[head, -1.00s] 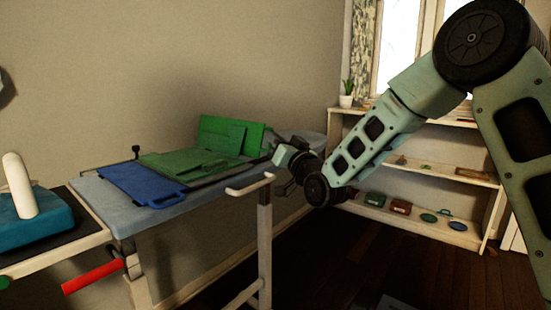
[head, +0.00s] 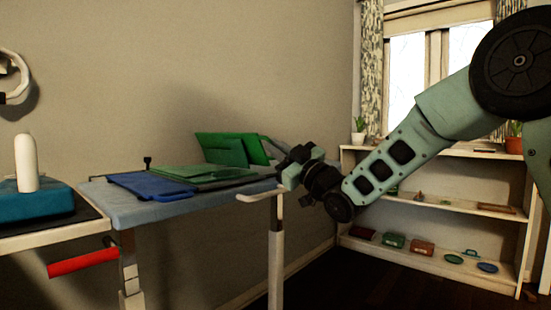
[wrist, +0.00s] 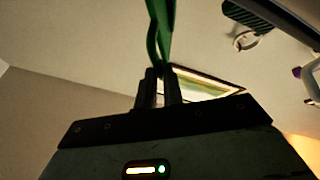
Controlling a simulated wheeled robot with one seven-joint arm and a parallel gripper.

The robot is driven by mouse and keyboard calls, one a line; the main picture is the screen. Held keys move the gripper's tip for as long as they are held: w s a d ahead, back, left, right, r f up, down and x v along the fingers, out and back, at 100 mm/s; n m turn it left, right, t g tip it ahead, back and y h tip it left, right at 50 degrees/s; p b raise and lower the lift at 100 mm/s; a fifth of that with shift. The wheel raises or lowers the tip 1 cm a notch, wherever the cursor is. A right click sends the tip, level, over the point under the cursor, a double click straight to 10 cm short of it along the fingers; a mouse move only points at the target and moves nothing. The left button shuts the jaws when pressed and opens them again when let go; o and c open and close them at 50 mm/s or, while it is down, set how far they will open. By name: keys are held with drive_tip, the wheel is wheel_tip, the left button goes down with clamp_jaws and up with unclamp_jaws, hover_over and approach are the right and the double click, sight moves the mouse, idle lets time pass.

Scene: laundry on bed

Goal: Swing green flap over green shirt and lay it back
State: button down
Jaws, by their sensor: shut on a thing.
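My gripper (head: 281,160) is at the right end of the folding board in the head view. In the wrist view my gripper (wrist: 160,85) is shut on a thin green edge of the green flap (wrist: 160,28). In the head view the green flap (head: 257,149) stands raised and tilted at the board's right side. A second raised green panel (head: 221,151) stands beside it, perhaps part of the shirt. Flat green cloth, seemingly the green shirt (head: 190,172), lies on the board. The exact contact is too small to tell in the head view.
A blue flap (head: 152,186) lies flat at the board's left on a pale blue ironing-board-like table (head: 125,207). A white post with a hook (head: 274,240) stands in front. A shelf (head: 430,205) is at the right.

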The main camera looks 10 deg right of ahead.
drive_tip(key=shift+s+a+r+n+g+y+b, duration=0.1)
drive_tip(key=shift+s+a+n+g+y+b, duration=0.15)
drive_tip(key=shift+n, duration=0.45)
drive_tip(key=shift+a+y, duration=0.1)
drive_tip(key=shift+y, duration=0.15)
drive_tip(key=c, duration=1.5)
unclamp_jaws()
drive_tip(key=shift+w, duration=0.1)
drive_tip(key=shift+f, duration=0.2)
drive_tip(key=v, duration=0.5)
drive_tip(key=p+v, duration=0.1)
drive_tip(key=v, duration=1.1)
drive_tip(key=shift+s+r+p, duration=0.25)
drive_tip(key=shift+s+p, duration=0.05)
drive_tip(key=shift+p, duration=0.1)
